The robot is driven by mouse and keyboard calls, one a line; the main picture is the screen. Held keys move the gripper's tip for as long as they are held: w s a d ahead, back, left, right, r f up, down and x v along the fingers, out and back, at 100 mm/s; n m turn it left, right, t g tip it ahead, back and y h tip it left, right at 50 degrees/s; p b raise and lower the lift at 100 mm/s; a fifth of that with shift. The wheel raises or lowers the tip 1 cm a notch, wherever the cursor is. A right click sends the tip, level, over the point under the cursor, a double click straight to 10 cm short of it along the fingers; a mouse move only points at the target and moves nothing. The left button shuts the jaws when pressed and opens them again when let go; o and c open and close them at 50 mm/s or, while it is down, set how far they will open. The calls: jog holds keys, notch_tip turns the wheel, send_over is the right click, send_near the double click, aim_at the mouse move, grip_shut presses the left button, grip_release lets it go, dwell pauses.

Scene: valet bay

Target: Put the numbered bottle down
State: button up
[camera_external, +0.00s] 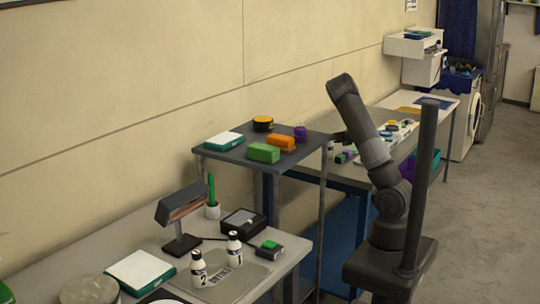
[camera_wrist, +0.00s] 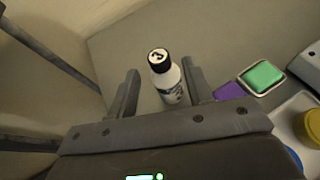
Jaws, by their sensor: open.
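A white bottle with a black cap marked 3 (camera_wrist: 168,82) stands on a grey worktop (camera_wrist: 222,45) in the wrist view. My gripper (camera_wrist: 160,88) is open, with one finger on each side of the bottle and a visible gap around it. In the external view my arm reaches behind the small raised shelf, and my fingertips are hidden there. Two more white bottles, marked 2 (camera_external: 198,271) and 1 (camera_external: 234,250), stand upright on a grey lettered mat (camera_external: 222,284) on the near table.
The raised shelf (camera_external: 228,151) holds green and orange blocks (camera_external: 263,153). Right of the bottle in the wrist view are a purple item (camera_wrist: 229,91), a green-topped block (camera_wrist: 262,76) and a tray with a yellow pot (camera_wrist: 313,127). Worktop beyond the bottle is clear.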

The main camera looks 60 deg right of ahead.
jog(key=shift+v, duration=2.75)
jog(key=shift+r, duration=0.1)
jog(key=s+a+r+m+g, duration=0.2)
jog(key=a+r+m, duration=0.45)
jog(key=m, duration=0.45)
jog(key=s+a+r+m+g, duration=0.1)
jog(key=a+r+m+g, duration=0.3)
jog(key=a+m, duration=0.6)
jog(key=s+a+m+y, duration=0.1)
jog(key=s+a+m, duration=0.2)
jog(key=a, duration=0.5)
jog(key=s+a+m+y, duration=0.2)
jog(key=s+a+m, duration=0.2)
jog(key=s+a, duration=0.2)
jog(key=s+a+m+g+y, duration=0.1)
jog(key=s+a+m+y, duration=0.1)
jog(key=a, duration=0.8)
jog(key=s+f+m, duration=0.1)
jog(key=s, duration=0.1)
jog(key=shift+s, duration=0.4)
